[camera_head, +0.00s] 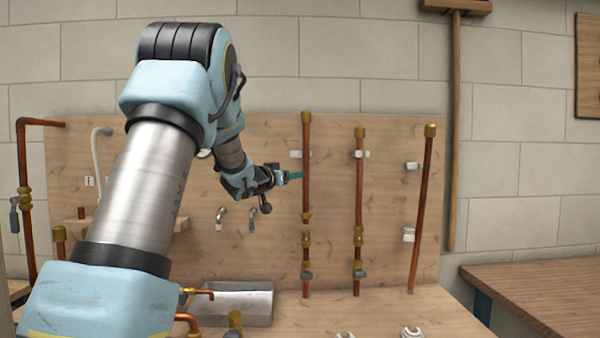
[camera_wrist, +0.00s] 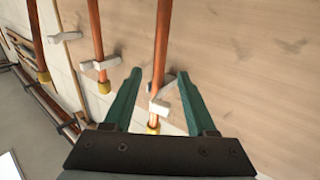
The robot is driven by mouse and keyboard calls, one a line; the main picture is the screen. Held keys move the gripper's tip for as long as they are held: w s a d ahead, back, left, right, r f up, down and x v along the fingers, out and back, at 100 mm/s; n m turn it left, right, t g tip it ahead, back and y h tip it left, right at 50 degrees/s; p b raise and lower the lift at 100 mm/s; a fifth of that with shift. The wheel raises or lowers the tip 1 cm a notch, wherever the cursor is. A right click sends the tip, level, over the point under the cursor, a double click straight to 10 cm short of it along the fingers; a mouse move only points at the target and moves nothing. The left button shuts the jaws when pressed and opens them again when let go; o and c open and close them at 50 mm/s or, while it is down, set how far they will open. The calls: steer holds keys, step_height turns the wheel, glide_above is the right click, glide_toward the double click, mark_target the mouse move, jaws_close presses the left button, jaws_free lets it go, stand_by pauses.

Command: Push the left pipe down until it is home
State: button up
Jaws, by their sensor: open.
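The left pipe (camera_head: 306,165) is an upright copper tube with a brass cap, standing before the wooden board. Its lower brass end shows a small gap above the brass fitting (camera_head: 306,240) of the stub with a valve below. My gripper (camera_head: 296,175) is beside the upper part of this pipe, at its left. In the wrist view my gripper (camera_wrist: 160,74) is open, with teal fingers apart. The left pipe (camera_wrist: 162,45) shows between them, with its brass cap and white clip (camera_wrist: 159,106). Whether a finger touches the pipe cannot be told.
The middle pipe (camera_head: 359,180) stands upright with its joint closed. The right pipe (camera_head: 422,200) leans. Pipe hooks (camera_head: 221,216) are on the board at left, with a metal basin (camera_head: 232,302) below. A wooden bench (camera_head: 535,290) stands at right.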

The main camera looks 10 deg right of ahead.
mark_target(306, 169)
steer(key=p+x, duration=0.3)
steer(key=x, duration=0.6)
steer(key=shift+f, duration=0.1)
steer(key=shift+a, duration=0.1)
jaws_close()
stand_by(1.1)
